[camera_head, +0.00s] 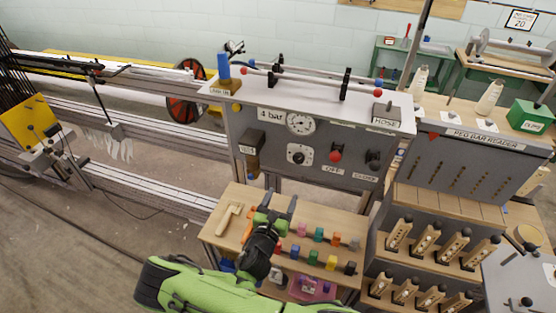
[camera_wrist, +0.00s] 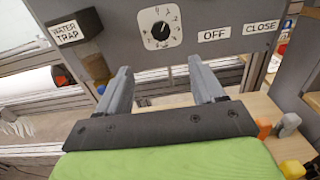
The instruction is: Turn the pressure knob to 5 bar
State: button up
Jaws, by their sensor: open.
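The pressure knob is a small black knob (camera_head: 298,157) on a white square dial plate on the grey panel (camera_head: 270,145). It also shows in the wrist view as a black knob (camera_wrist: 160,31) on its numbered dial, ahead of my fingers. The numbers are too small to read surely. A "4 bar" label (camera_head: 271,115) and a round gauge (camera_head: 300,123) sit above it in the head view. My gripper (camera_head: 280,203) is open and empty, below the panel over the wooden table. In the wrist view my gripper (camera_wrist: 160,88) has its two fingers apart, below the dial, not touching the knob.
A red knob (camera_head: 335,156) by an "OFF" label and a dark handle (camera_head: 373,160) by "CLOSE" are right of the dial. A "WATER TRAP" box (camera_head: 252,143) juts out at the left. The wooden table (camera_head: 215,222) holds coloured pieces and a wooden tool.

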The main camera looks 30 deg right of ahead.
aim_at(298, 160)
jog(key=p+x, duration=0.1)
jog(key=x, duration=1.4)
jog(key=shift+w+d, duration=0.25)
jog(key=shift+d, duration=0.1)
jog(key=c, duration=1.1)
jog(key=shift+o, duration=0.2)
